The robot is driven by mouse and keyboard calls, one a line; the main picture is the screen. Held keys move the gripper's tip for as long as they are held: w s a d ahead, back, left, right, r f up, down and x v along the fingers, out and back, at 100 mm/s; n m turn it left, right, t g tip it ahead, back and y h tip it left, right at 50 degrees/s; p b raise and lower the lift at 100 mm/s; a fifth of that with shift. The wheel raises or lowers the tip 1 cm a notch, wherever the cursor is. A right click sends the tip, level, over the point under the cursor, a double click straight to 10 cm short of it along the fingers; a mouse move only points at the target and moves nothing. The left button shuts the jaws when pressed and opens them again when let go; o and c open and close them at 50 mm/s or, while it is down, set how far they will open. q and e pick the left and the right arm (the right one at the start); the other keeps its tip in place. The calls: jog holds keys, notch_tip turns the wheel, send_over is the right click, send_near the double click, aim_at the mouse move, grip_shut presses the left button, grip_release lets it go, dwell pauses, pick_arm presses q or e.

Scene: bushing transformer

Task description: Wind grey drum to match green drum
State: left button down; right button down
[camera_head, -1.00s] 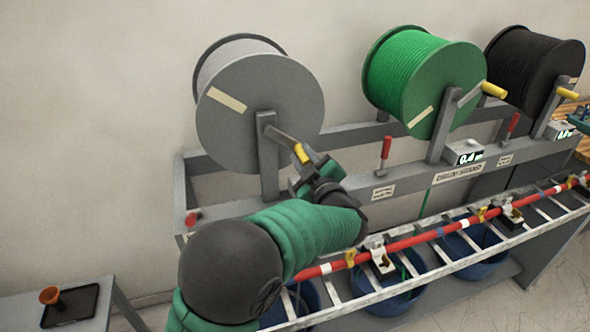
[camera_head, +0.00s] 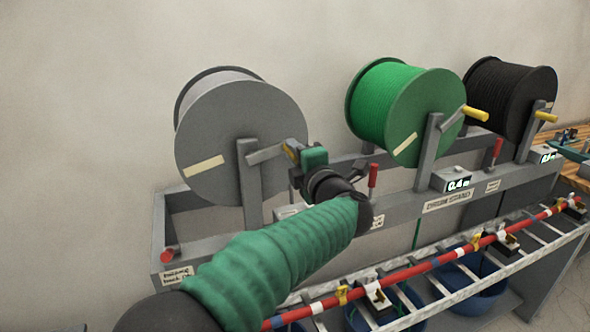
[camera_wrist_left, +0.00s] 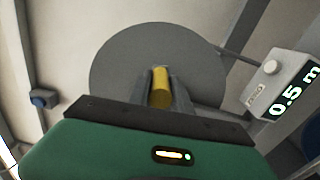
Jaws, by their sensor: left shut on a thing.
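The grey drum (camera_head: 230,125) is mounted on the stand, with a pale tape strip at the lower left of its face. Its crank (camera_head: 266,153) points right and slightly up. My left gripper (camera_head: 293,154) is shut on the yellow crank handle (camera_wrist_left: 160,88), which shows between its fingers in the left wrist view. The green drum (camera_head: 400,108) is to the right, with its tape strip low on the face and its crank pointing up-right. Its meter (camera_head: 456,181) reads 0.4 m. A meter in the left wrist view (camera_wrist_left: 283,85) reads 0.5 m. My right gripper is not in view.
A black drum (camera_head: 510,95) stands at the far right. Red levers (camera_head: 373,180) rise from the stand rail. A red cable (camera_head: 420,238) lies along the ladder tray in front, above blue tubs (camera_head: 472,285). A wooden bench (camera_head: 578,178) is at the right edge.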

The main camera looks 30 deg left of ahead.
pick_arm(q)
jog(key=shift+s+a+r+n+b, duration=0.15)
jog(key=shift+r+n+b, duration=0.15)
jog(key=shift+r+n, duration=0.25)
jog(key=shift+s+a+r+n+b, duration=0.15)
jog(key=shift+r+n+b, duration=0.15)
jog(key=shift+n, duration=0.35)
jog(key=c, duration=1.5)
grip_release()
jog(key=o, duration=0.3)
jog(key=shift+s+d+r, duration=0.1)
jog(key=shift+s+r, duration=0.1)
jog(key=shift+s, duration=0.05)
jog(key=shift+w+f, duration=0.1)
